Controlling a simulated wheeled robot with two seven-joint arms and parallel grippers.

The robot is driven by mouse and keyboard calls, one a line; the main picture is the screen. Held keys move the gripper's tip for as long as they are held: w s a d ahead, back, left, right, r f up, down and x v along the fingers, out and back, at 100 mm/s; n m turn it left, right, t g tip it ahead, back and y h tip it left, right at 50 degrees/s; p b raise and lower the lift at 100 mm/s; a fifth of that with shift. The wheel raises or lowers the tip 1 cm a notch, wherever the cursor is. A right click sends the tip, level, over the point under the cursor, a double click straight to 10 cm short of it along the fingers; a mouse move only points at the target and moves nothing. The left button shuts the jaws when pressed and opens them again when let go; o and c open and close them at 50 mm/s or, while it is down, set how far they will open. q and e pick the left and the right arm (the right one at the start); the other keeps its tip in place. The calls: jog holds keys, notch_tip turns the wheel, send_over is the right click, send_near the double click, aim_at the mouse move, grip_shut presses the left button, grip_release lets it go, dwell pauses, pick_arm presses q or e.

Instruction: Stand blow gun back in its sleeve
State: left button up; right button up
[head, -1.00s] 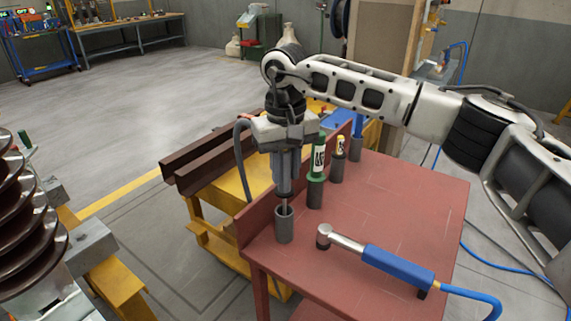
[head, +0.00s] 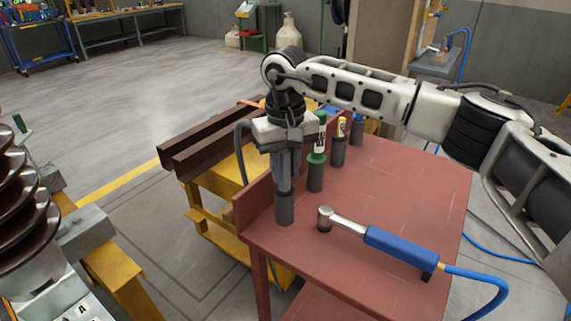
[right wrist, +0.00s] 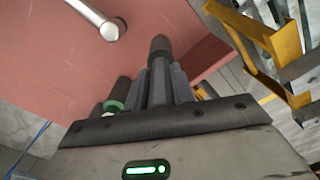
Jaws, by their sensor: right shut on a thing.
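My right gripper (head: 284,186) points straight down at the near left of the red table and is shut on the blow gun. The blow gun shows in the right wrist view as a grey body (right wrist: 157,82) between the fingers; in the head view the fingers mostly hide it. Directly below is the dark grey sleeve (head: 284,208), standing upright on the table; its end also shows in the right wrist view (right wrist: 160,46). The fingertips are at the sleeve's top, and the blow gun's lower end is hidden inside. My left gripper is not in view.
A blue-handled tool (head: 400,250) with a hose lies to the right. The red table (head: 400,195) has a raised left edge.

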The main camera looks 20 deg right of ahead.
dwell(0.3)
jog(key=o, duration=1.1)
jog(key=shift+c, duration=0.2)
jog(key=shift+f, duration=0.1)
jog(key=shift+r, duration=0.5)
notch_tip(320, 180, up, 15)
